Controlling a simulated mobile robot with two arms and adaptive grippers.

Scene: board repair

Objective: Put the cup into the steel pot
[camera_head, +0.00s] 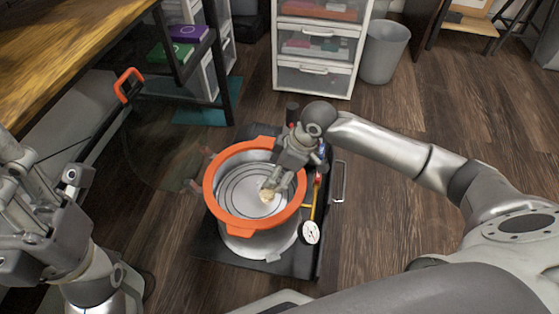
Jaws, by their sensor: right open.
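The steel pot (252,243) has a wide orange rim and stands on a dark tray on the floor. My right gripper (270,189) reaches down over the pot's right side, with its fingertips inside the rim; it is open. A small beige thing (268,196), perhaps the cup, shows at the fingertips inside the pot. It is partly hidden by the fingers, and I cannot tell whether it touches the bottom. My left gripper (25,215) is at the left edge, away from the pot; its fingers are not clear.
The dark tray (208,242) also holds a gauge (311,232) right of the pot. A metal handle (339,182) stands at its right side. A wooden table (65,45) is at upper left, a drawer unit (314,78) and grey bin (384,52) behind.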

